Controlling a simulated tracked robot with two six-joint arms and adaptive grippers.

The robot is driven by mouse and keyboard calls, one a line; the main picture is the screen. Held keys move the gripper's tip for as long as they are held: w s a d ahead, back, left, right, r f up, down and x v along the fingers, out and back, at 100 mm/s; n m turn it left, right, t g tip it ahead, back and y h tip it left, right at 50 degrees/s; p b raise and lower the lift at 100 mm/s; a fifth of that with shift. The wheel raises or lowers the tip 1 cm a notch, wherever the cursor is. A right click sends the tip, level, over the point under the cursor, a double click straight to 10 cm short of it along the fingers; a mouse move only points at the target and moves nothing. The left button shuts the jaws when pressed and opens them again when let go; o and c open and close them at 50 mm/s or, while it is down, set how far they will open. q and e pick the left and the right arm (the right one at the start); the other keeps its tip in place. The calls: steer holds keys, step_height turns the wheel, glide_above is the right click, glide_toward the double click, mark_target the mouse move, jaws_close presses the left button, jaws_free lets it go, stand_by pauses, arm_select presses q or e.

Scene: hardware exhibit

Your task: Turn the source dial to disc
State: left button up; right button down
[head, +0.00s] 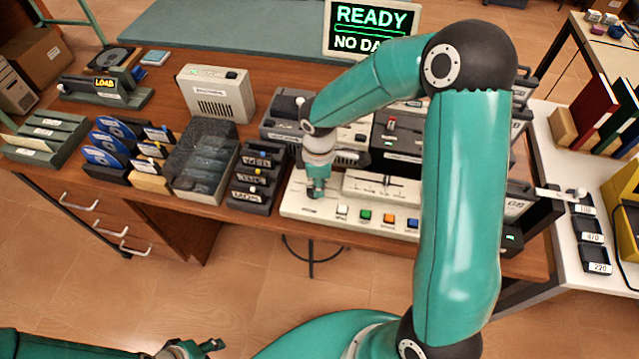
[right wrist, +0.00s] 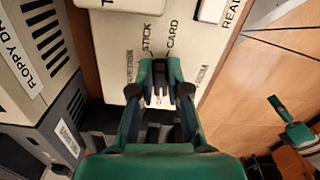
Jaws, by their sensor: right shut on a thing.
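The cream console (head: 295,205) stands at the front of the wooden desk. My right gripper (head: 317,190) points down at its left end; it also shows in the right wrist view (right wrist: 160,95). Its fingers are shut on the source dial (right wrist: 159,98), a small pale knob mostly hidden between them. Labels around the dial include STICK and CARD; others are too blurred or covered to read, and I cannot tell which one the dial points at. My left gripper (head: 195,348) is low at the bottom edge, away from the desk; its jaw opening is unclear.
Coloured buttons (head: 365,216) line the console's front. A black rack of labelled cartridges (head: 257,182) stands close left of the gripper. A beige floppy drive box (head: 217,93) is behind. A screen (head: 371,28) reads READY. My right arm covers part of the console's right side.

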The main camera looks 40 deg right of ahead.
steer(key=shift+r, duration=0.1)
steer(key=c, duration=1.1)
jaws_free()
steer(key=shift+c, duration=0.2)
step_height(320, 180, up, 12)
